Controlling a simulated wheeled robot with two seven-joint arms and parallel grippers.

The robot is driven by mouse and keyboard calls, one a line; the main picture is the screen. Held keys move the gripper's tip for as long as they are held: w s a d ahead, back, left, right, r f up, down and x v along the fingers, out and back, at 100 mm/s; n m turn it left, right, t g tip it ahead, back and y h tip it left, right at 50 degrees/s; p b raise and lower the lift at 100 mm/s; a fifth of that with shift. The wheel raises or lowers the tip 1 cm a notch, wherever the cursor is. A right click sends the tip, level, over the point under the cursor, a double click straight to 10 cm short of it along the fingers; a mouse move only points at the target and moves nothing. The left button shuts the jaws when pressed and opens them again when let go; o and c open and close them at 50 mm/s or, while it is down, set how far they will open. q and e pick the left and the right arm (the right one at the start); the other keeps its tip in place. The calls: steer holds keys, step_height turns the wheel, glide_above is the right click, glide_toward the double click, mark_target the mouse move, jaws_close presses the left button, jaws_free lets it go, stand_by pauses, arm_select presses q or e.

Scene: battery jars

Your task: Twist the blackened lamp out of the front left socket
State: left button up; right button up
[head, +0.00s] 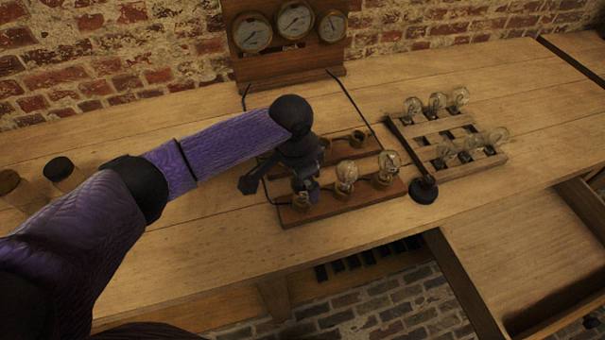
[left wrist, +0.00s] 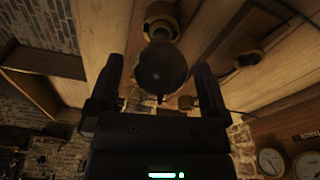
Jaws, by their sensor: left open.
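The blackened lamp (left wrist: 162,68) is a dark, smoky globe in the left wrist view, in line with a brass socket (left wrist: 160,20). My left gripper (left wrist: 157,88) is open, with one finger on each side of the globe; I cannot tell whether either finger touches it. In the head view my left gripper (head: 304,184) is over the front left of the wooden lamp board (head: 345,209) and hides most of that lamp. The front left socket (head: 301,201) shows below it. Two clear lamps stand to its right, a middle one (head: 346,172) and a right one (head: 388,162).
A slatted rack (head: 490,160) with several clear lamps stands right of the board. A dark rod with a round black end (head: 424,190) lies between them. A gauge panel (head: 290,58) stands behind. Dark-capped jars (head: 60,168) are at left. The front bench is clear.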

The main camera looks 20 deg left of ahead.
arm_select(q)
jaws_close()
steer(key=shift+r+n+p, duration=0.25)
steer(key=shift+n+p, duration=0.25)
steer(key=shift+p, duration=0.2)
steer(key=shift+n+p, duration=1.1)
steer(key=shift+p, duration=0.1)
steer(key=shift+n+y+p, duration=0.3)
steer(key=shift+n+p, duration=0.8)
steer(key=shift+n, duration=0.1)
steer(key=shift+f+n, duration=0.1)
steer(key=shift+n, duration=0.2)
steer(key=shift+f, duration=0.1)
